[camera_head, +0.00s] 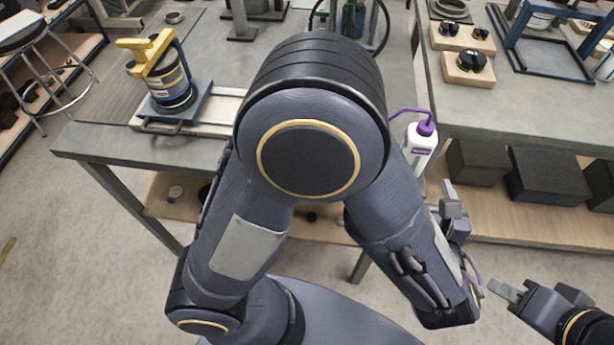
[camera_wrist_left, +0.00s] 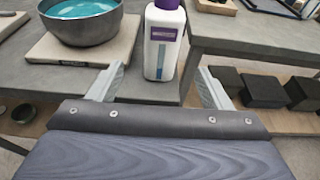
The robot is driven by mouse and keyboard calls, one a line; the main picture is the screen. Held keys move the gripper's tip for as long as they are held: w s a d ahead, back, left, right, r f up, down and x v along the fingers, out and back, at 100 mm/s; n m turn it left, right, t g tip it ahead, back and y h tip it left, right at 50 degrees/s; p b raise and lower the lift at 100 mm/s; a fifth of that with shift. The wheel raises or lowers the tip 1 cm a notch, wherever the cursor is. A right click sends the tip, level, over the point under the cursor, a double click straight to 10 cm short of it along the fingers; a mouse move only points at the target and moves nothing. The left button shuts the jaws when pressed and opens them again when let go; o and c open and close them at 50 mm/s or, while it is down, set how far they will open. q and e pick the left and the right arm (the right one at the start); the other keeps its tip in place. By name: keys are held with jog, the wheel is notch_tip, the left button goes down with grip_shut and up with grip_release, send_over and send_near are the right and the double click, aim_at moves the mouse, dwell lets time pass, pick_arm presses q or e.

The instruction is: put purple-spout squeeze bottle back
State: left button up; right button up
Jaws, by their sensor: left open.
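The squeeze bottle is white with a purple cap and a thin purple spout bent to the left. In the head view the bottle (camera_head: 421,140) stands upright at the right end of the grey near workbench, partly hidden by my left arm. In the left wrist view the bottle (camera_wrist_left: 162,45) stands beyond my open left gripper (camera_wrist_left: 160,88), in line with the gap between the fingers, and its top is cut off. In the head view my left gripper (camera_head: 452,203) is small and partly hidden, below the bottle. My right gripper (camera_head: 507,291) is at the lower right, away from the bottle.
A steel bowl (camera_wrist_left: 85,28) with teal contents sits on a pale board left of the bottle. A yellow-handled canister (camera_head: 168,85) stands on the bench at left. Another bench (camera_head: 520,105) is at right, with dark boxes (camera_head: 548,178) on its lower shelf.

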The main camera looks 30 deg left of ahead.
pick_arm(q)
jog(key=s+a+f+n+g, duration=0.1)
jog(key=s+a+n+g, duration=0.1)
jog(key=a+n+g, duration=0.7)
jog(key=s+a+f+n+g, duration=0.1)
jog(key=s+a+n+g, duration=0.15)
jog(key=a+n, duration=0.75)
jog(key=s+a+r+n+t+h, duration=0.3)
jog(key=s+a+n+h, duration=0.2)
jog(key=n, duration=1)
jog(key=s+h, duration=0.3)
jog(key=shift+s+r, duration=0.2)
notch_tip(320, 180, up, 2)
jog(key=shift+r+p, duration=0.1)
jog(key=shift+p, duration=0.95)
